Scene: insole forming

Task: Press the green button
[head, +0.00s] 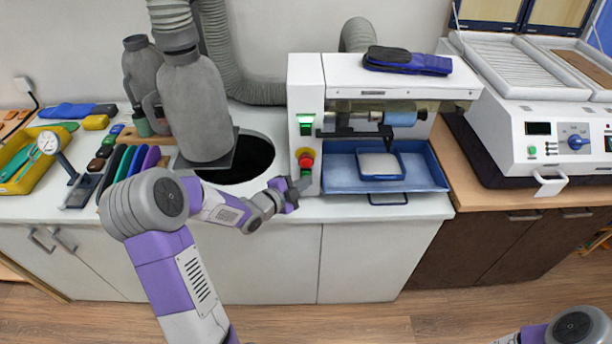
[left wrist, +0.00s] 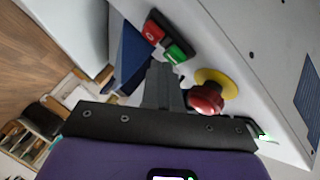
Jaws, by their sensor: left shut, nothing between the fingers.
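The green button (left wrist: 178,53) is a small rectangular button on the white press machine's front panel, beside a red rectangular button (left wrist: 153,32). In the head view the green button is small and partly hidden by my gripper. My left gripper (head: 300,187) is shut and empty, low at the panel's front. In the left wrist view its closed fingertips (left wrist: 158,68) point at the panel just short of the green button in the picture; I cannot tell whether they touch it. My right gripper is out of view.
A red emergency-stop knob (head: 305,158) on a yellow base sits just above the fingers. A blue tray (head: 430,172) lies in the press to the right. A grey flask-shaped container (head: 190,105) stands left, by a dark round opening (head: 252,160).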

